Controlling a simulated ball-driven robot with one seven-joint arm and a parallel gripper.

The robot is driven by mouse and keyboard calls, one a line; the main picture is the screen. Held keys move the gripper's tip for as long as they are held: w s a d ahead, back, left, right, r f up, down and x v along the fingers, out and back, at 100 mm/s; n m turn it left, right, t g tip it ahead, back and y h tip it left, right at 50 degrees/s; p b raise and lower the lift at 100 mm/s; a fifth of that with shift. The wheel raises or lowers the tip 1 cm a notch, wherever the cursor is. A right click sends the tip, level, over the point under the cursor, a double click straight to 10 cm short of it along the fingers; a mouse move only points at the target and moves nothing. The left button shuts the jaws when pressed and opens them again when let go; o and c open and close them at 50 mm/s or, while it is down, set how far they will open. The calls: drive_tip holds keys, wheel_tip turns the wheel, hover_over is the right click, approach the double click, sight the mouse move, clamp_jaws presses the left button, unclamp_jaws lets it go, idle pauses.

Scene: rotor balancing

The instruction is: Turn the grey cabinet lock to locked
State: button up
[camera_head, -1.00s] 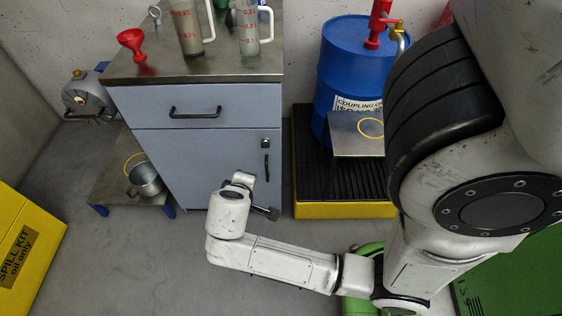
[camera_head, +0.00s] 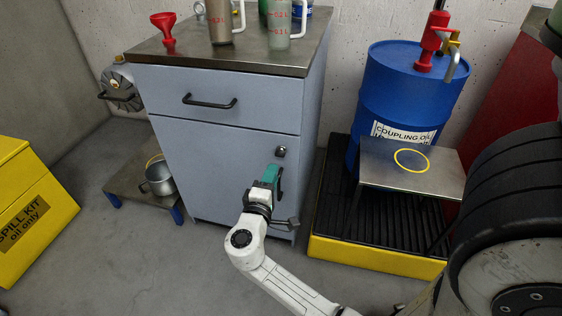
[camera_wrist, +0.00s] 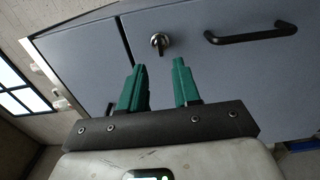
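The grey-blue cabinet (camera_head: 215,165) stands against the back wall with its drawer and door closed. In the wrist view the lock (camera_wrist: 160,42) shows just beyond my fingertips, a little left of the middle. My gripper (camera_head: 272,173) is in front of the door, just below the lock. In the wrist view my gripper (camera_wrist: 163,66) has its two green fingers apart with nothing between them, and the lock lies ahead of the gap, apart from them.
The black door handle (camera_wrist: 250,33) is close beside the lock. A black drawer handle (camera_head: 209,101) is above. Measuring jugs (camera_head: 219,20) and a red funnel (camera_head: 164,25) stand on top. A blue drum (camera_head: 408,95) and small metal table (camera_head: 410,165) stand to the right.

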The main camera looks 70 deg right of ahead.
sight(280, 154)
drive_tip(key=d, duration=0.2)
drive_tip(key=d+b, duration=0.1)
drive_tip(key=d, duration=0.5)
drive_tip(key=shift+w, duration=0.3)
drive_tip(key=shift+c, duration=0.4)
clamp_jaws()
